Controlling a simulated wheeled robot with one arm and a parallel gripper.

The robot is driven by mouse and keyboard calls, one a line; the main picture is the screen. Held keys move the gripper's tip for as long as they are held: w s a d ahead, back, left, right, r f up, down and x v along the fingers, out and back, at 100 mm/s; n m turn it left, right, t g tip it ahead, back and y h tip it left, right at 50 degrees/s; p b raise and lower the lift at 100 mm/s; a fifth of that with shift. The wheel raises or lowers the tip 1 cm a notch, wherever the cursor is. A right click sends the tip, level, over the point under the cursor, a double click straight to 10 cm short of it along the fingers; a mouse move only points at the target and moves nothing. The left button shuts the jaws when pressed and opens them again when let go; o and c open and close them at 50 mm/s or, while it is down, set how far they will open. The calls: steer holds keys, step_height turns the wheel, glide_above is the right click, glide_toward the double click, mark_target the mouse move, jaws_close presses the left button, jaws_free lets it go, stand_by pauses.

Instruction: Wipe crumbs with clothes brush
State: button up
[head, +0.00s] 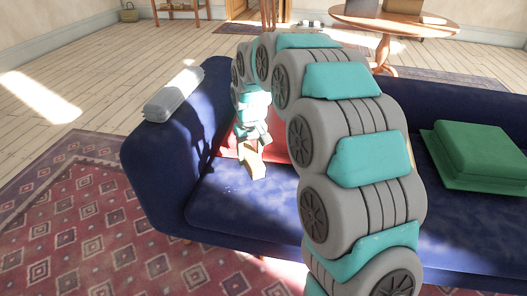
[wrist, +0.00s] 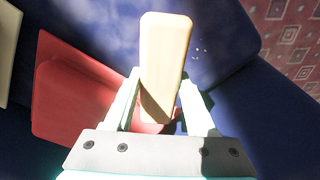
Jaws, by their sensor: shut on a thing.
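The clothes brush (wrist: 166,55) is a pale wooden block in the wrist view, held between the two fingers of my gripper (wrist: 160,105). In the head view the brush (head: 252,165) hangs below my gripper (head: 251,143), over the left part of the blue sofa seat. My gripper is shut on it. A few small pale crumbs (wrist: 198,50) lie on the blue fabric just right of the brush in the wrist view. They are faint specks (head: 229,189) left of the brush in the head view. The brush's bristles are hidden.
The blue sofa (head: 225,208) has a red cushion (wrist: 75,95) behind the brush. A grey rolled item (head: 174,94) lies on the left armrest. My arm covers the sofa's middle. A round wooden table (head: 440,24) stands behind.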

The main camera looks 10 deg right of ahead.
steer(key=n+b, duration=0.2)
glide_above(235, 193)
steer(key=f, duration=0.2)
steer(key=shift+s+d+f+b, duration=0.1)
steer(key=shift+f+b, duration=0.45)
steer(key=shift+f, duration=1.25)
steer(key=shift+s+d+f+b, duration=0.1)
steer(key=shift+f+b, duration=0.4)
steer(key=shift+f, duration=1.3)
steer(key=shift+w+a, duration=0.1)
steer(key=shift+a, duration=0.1)
steer(key=shift+c, duration=0.6)
steer(key=a, duration=0.1)
steer(key=w+a, duration=0.1)
steer(key=a, duration=0.1)
steer(key=shift+f, duration=0.2)
steer(key=shift+s+d, duration=0.1)
steer(key=shift+d, duration=0.4)
steer(key=shift+s+d, duration=0.2)
steer(key=shift+d, duration=0.35)
steer(key=shift+s+d, duration=0.2)
steer(key=shift+d, duration=0.3)
steer(key=shift+s+d+r, duration=0.1)
steer(key=shift+d+r, duration=0.1)
steer(key=shift+r, duration=0.95)
steer(key=shift+r+p, duration=1.15)
steer(key=shift+r, duration=1.8)
